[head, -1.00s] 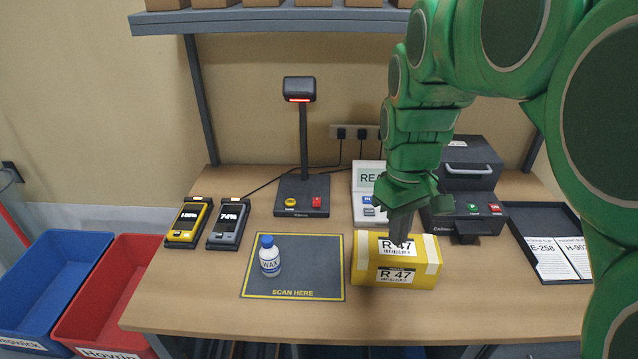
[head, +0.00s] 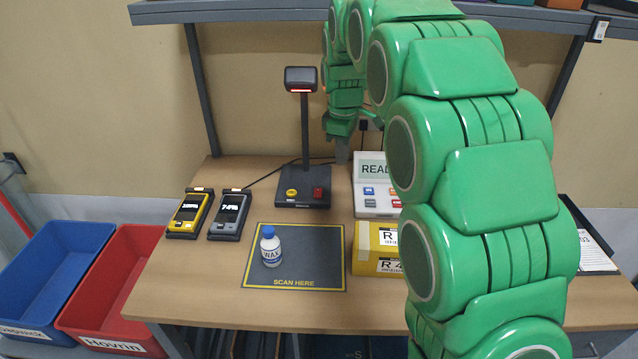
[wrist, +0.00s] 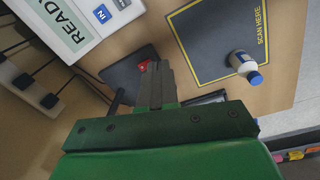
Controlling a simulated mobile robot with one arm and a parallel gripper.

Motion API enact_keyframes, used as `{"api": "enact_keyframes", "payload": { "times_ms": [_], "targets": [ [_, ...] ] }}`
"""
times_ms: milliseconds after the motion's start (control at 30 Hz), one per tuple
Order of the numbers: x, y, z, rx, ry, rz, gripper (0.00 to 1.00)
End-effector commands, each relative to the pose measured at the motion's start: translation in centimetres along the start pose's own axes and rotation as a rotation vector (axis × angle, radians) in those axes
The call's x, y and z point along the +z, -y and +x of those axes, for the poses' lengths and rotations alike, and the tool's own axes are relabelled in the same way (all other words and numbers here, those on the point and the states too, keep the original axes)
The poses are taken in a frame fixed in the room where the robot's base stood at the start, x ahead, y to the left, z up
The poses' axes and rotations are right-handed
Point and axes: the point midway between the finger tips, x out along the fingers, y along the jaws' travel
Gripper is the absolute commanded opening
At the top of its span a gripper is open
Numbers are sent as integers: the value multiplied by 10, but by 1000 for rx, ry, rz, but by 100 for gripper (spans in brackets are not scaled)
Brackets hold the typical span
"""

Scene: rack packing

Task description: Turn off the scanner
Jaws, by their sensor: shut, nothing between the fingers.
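The scanner is a black head (head: 301,79) on a thin post, with a dark base (head: 300,203) at the back of the table. A reddish strip shows under its head. Its base carries a yellow button (head: 291,193) and a red button (head: 318,193). My gripper (head: 342,158) is shut and empty, pointing down, above and just right of the base in the head view. In the wrist view my shut fingertips (wrist: 159,65) are close beside the red button (wrist: 144,66) and partly cover the base. I cannot tell whether they touch it.
A white READY device (head: 376,200) stands right of the scanner, with a yellow box (head: 364,258) in front. A white bottle (head: 271,250) stands on the scan mat (head: 315,250). Two handheld devices (head: 188,215) (head: 229,214) lie left. My arm hides the table's right side.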

Motion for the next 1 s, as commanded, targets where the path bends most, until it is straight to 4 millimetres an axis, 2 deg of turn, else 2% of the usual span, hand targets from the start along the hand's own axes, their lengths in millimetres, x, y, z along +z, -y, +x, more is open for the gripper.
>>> {"api": "enact_keyframes", "payload": {
  "times_ms": [200,433,600,767,1000],
  "targets": [
    [-43,-33,20,23,-14,-158,0],
    [-74,-54,35,43,-25,-281,0],
    [-83,-60,39,51,-28,-317,0],
    [-84,-61,49,50,-27,-321,0],
    [-85,-61,85,45,-25,-320,0]
  ]
}}
